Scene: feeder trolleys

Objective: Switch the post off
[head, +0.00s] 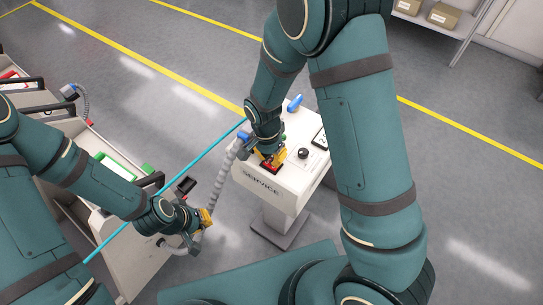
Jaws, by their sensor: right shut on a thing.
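The white service post (240,176) stands at the centre, with "SERVICE" on its front edge. On its sloped top are a red switch in a black frame (270,168), a black round knob (303,153) and a dark-edged panel at the right. My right gripper (271,158), with yellow fingertips, is down at the red switch and shut on it; the fingers hide part of it. The switch's exact position cannot be read. My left gripper (206,218) is left of and below the post, beside a grey corrugated hose (221,180). Its jaw opening is unclear.
Trolleys (125,255) with black handles and a green-edged bin (117,168) stand at the left. A thin light-blue line (205,155) crosses between trolley and post. Shelving with boxes (443,15) is at the upper right. Floor to the right is clear.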

